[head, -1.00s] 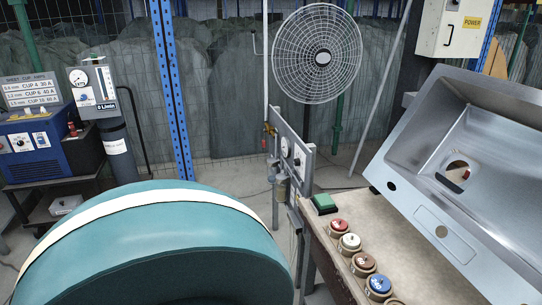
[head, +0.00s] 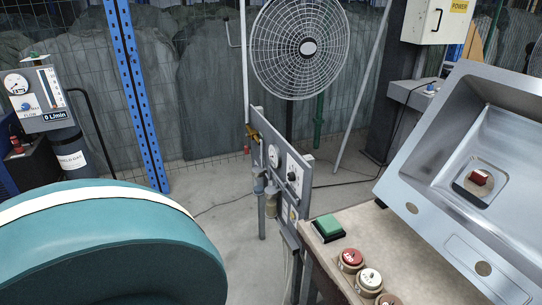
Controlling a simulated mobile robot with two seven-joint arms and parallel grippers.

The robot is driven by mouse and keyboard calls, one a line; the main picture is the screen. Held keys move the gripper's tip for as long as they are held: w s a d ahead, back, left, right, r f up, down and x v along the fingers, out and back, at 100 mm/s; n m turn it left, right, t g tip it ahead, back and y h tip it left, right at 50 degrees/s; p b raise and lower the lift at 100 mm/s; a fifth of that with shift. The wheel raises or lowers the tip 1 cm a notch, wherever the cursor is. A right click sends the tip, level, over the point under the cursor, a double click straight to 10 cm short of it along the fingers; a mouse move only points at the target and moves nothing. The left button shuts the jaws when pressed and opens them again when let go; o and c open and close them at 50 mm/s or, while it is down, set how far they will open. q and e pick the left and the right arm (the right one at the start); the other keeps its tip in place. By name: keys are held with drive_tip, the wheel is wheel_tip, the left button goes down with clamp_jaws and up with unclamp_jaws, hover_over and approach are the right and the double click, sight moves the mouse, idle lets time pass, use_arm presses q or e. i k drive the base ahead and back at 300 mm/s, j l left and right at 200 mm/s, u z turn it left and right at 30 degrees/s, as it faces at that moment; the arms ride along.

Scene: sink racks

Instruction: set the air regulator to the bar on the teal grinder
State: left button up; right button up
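A grey upright panel (head: 300,200) stands in the middle, seen at a steep angle. It carries a round white gauge (head: 273,156), a dark round knob (head: 292,176) and what looks like an air regulator with a bowl (head: 271,203). The gauge reading is too small to tell. A large teal rounded form (head: 120,255) with a white band fills the lower left. I cannot tell whether it is the grinder, and no bar figure shows on it. Neither of my grippers is in view.
A bench (head: 325,262) with a green block (head: 328,228), round coloured pieces (head: 351,259) and a steel sink (head: 432,165) is at right. A fan (head: 307,47) stands behind the panel. A flow meter stand (head: 38,95) is at left. Floor (head: 215,195) left of the panel is clear.

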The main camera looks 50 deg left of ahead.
sight(291, 177)
drive_tip(key=i+j, duration=0.1)
drive_tip(key=j, duration=0.4)
drive_tip(key=i+j, duration=0.1)
drive_tip(key=j, duration=0.35)
drive_tip(key=i+j, duration=0.1)
drive_tip(key=j, duration=0.4)
drive_tip(key=i+j, duration=0.1)
drive_tip(key=j, duration=0.35)
drive_tip(key=i+j, duration=0.1)
drive_tip(key=j, duration=0.4)
drive_tip(key=u, duration=0.05)
